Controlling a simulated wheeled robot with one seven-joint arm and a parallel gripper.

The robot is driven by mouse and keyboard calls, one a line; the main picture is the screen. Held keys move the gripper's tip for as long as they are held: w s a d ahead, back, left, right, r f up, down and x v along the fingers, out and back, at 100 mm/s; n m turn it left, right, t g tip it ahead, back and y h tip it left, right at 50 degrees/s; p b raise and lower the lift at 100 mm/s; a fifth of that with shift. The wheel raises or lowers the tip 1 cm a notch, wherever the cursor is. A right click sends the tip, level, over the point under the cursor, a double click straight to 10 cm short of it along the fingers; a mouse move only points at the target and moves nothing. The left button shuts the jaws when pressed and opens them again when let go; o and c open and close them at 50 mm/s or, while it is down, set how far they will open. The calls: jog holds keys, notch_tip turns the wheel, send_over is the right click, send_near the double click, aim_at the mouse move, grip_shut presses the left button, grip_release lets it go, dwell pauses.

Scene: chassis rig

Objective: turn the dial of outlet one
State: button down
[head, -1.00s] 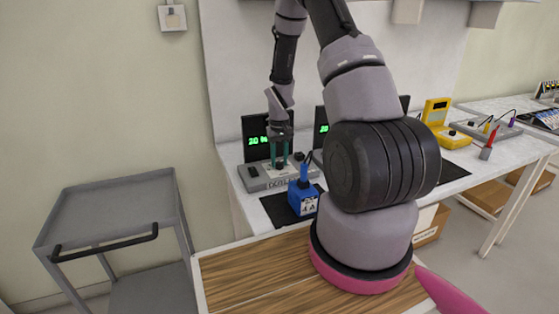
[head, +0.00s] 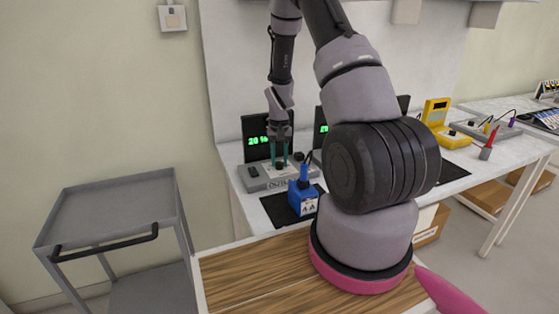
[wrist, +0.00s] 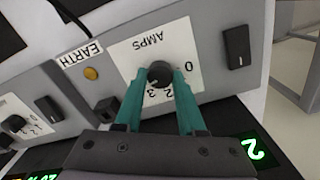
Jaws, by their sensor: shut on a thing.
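The dial (wrist: 159,74) is a round black knob on a white AMPS plate (wrist: 122,52) in the wrist view. It sits on the grey front of outlet one (head: 252,182), at the left of the bench in the head view. My gripper (wrist: 160,84) has teal fingers, shut on the dial, one on each side. In the head view my gripper (head: 279,162) points down onto the outlet.
A blue box marked 4 A (head: 303,198) stands on a black mat just in front of the outlet. The outlet also has a black rocker switch (wrist: 237,47) and a yellow EARTH button (wrist: 91,73). A grey cart (head: 110,220) stands at the left.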

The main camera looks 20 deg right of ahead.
aim_at(279, 163)
jog(key=c, duration=0.5)
grip_release()
notch_tip(279, 163, up, 11)
dwell(0.4)
